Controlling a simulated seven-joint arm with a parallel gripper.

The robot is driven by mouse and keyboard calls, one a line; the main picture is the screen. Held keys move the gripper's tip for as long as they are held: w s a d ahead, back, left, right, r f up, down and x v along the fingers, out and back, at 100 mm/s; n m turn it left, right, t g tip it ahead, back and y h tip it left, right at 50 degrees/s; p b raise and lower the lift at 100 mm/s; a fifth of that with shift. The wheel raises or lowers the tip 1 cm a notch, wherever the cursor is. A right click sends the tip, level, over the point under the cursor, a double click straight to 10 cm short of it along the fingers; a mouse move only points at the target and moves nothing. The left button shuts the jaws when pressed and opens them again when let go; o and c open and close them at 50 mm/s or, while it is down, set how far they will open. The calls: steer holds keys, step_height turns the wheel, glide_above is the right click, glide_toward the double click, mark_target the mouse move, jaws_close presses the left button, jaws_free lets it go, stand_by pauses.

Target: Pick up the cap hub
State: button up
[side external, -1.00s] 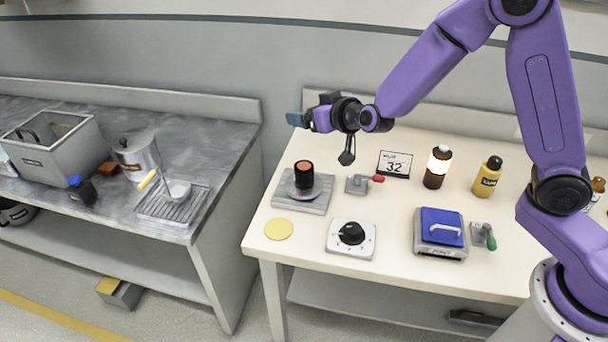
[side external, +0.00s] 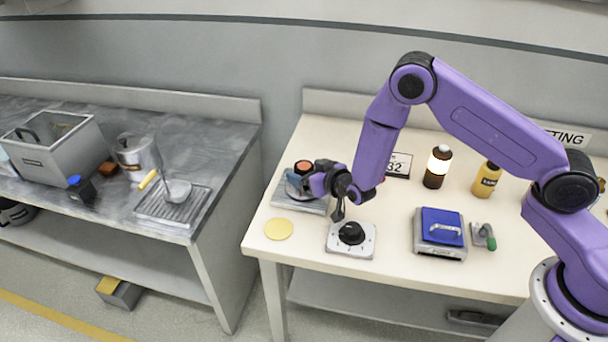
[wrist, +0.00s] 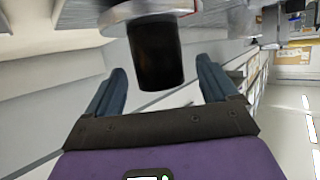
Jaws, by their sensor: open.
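The part I take for the cap hub is a black cylinder with an orange top (side external: 303,166), standing upright on a round silver flange over a grey square plate (side external: 281,196). My gripper (side external: 300,180) is low beside it, its fingers reaching left across the cylinder and hiding much of it and the flange. In the wrist view the dark cylinder (wrist: 156,55) lies between and just beyond the two blue fingers of my open gripper (wrist: 160,75). A gap shows on each side of it. The pale round flange (wrist: 150,8) is at the top edge.
A dial box (side external: 351,240) sits just in front of my gripper, and a yellow disc (side external: 278,229) lies front left. A grey counter is farther left.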

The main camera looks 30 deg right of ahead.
mark_target(300, 167)
steer(key=shift+x, duration=2)
steer(key=c, duration=1.3)
steer(key=shift+r, duration=0.25)
